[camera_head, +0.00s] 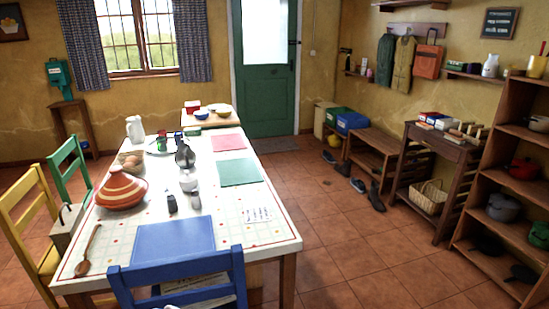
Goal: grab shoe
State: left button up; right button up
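Several shoes are on the tiled floor in front of the low wooden bench at the right of the middle. The nearest is a dark shoe (376,197) that looks like a boot. Behind it lies a dark, bluish shoe (358,185). Farther back are another dark shoe (343,168) and a bluish one (329,157) close to the wall. They are small in this view, so their details are unclear. Neither of my grippers shows in the head view.
A long table (270,229) with dishes and mats fills the left and middle. A blue chair (185,279) stands at its near end. The low bench (372,158), a side table (437,150) and a shelf (516,185) line the right. Open floor (340,235) lies between.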

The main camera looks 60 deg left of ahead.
aim_at(327, 156)
jog(key=u, duration=1.4)
jog(key=i+l+z, duration=0.45)
jog(key=i+z, duration=0.65)
jog(key=i, duration=0.15)
jog(key=i+u, duration=0.2)
jog(key=i, duration=0.4)
jog(key=i+l+u, duration=0.25)
jog(key=i, duration=0.35)
jog(key=i+j+u, duration=0.25)
jog(key=i+u, duration=0.75)
jog(key=i+l+u, duration=0.1)
jog(key=i+u, duration=0.5)
jog(key=i, duration=2.1)
jog(key=i+z, duration=0.15)
jog(key=i, duration=0.95)
jog(key=i+j+z, duration=0.1)
jog(key=i, duration=0.95)
jog(key=i+z, duration=0.35)
jog(key=i+j+z, duration=0.15)
jog(key=i+z, duration=0.2)
jog(key=i, duration=0.15)
jog(key=i+j+z, duration=0.2)
jog(key=i+z, duration=0.2)
